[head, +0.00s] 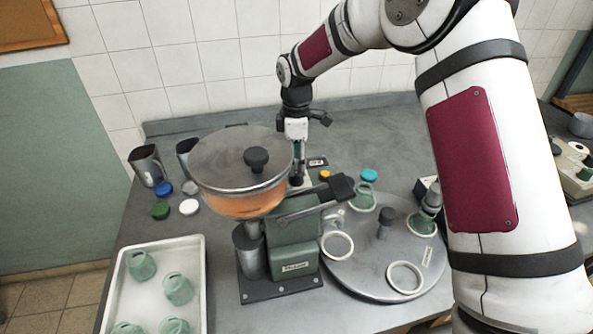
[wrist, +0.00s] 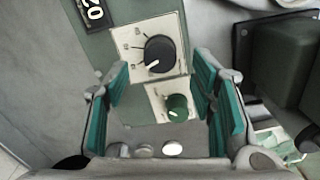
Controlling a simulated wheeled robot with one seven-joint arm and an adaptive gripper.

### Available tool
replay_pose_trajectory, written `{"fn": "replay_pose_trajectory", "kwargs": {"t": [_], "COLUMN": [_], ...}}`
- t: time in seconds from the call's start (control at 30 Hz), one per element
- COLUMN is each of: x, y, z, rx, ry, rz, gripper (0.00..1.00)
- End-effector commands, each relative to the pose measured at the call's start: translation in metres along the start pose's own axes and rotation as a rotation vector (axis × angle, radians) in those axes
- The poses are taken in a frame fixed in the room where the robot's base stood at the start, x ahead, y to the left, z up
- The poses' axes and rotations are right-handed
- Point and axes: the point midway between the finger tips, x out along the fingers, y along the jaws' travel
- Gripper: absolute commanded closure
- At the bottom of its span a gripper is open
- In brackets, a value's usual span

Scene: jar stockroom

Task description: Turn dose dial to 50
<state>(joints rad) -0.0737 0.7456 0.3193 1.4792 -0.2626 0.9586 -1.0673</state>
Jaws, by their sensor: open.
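In the wrist view, a black round dial (wrist: 160,53) with a white pointer line sits on a pale scale plate (wrist: 131,44). The pointer is turned toward the lower left; the scale marks are too small to read. A green knob (wrist: 177,106) sits on a second pale plate below it. My gripper (wrist: 163,82) is open and empty, its teal-padded fingers on either side of the space over the two knobs. In the head view my gripper (head: 297,178) points down behind the green dosing machine (head: 295,240), and the dial is hidden there.
A lidded glass bowl (head: 240,175) stands on the machine, left of my gripper. A round turntable (head: 375,285) with jars and rings is at right. A white tray (head: 204,285) of jars is at lower left. The bench's back middle (head: 370,125) is clear.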

Motion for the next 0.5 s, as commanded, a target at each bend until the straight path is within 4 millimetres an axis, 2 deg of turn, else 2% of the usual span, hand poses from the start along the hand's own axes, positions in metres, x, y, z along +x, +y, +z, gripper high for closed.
{"fn": "replay_pose_trajectory", "kwargs": {"t": [0.03, 0.2, 0.5], "x": [0.009, 0.032, 0.045], "y": [-0.002, -0.001, 0.0], "z": [0.0, 0.0, 0.0], "rx": [0.0, 0.0, 0.0], "ry": [-0.001, 0.0, 0.0], "rz": [-0.004, -0.001, 0.001], "gripper": [0.49, 0.49, 0.49]}}
